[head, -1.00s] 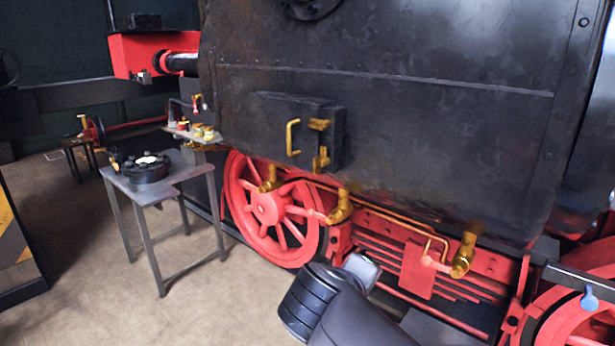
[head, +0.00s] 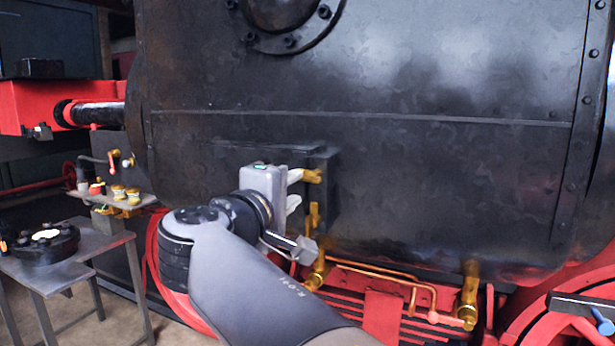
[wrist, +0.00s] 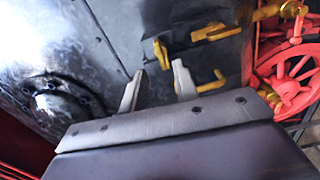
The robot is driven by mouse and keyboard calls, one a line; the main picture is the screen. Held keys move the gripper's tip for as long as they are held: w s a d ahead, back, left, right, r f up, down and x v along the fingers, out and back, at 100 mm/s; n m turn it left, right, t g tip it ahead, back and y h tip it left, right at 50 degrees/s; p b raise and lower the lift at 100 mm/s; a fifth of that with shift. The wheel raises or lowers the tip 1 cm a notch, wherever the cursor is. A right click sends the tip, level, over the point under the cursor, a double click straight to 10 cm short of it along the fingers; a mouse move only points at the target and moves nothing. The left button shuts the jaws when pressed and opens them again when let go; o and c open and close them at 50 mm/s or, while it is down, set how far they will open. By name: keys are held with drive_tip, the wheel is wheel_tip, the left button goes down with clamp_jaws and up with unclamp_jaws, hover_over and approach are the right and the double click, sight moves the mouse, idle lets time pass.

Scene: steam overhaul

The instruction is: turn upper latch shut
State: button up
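The upper latch (head: 313,176) is a brass piece on the right edge of a dark box door (head: 322,200) on the locomotive's side. Its bar lies roughly horizontal. It also shows in the wrist view (wrist: 161,53), just beyond the gap between my fingertips. My gripper (head: 297,188) is open, with its pale fingers one above the other, facing the door just left of the latch. In the wrist view my fingers (wrist: 156,80) are apart with nothing between them. I cannot tell whether the upper finger touches the latch.
A lower brass latch (head: 314,215) stands upright below. The brass door handle (wrist: 212,84) is hidden by my gripper in the head view. Brass pipework (head: 380,273) runs under the door. A metal table (head: 80,262) with a black round part (head: 46,243) stands at left.

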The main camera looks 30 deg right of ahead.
sight(307, 180)
drive_tip(key=p+x, duration=0.2)
drive_tip(key=x, duration=0.5)
drive_tip(key=shift+w+d, duration=0.25)
drive_tip(key=shift+d, duration=0.05)
drive_tip(key=shift+c, duration=0.3)
clamp_jaws()
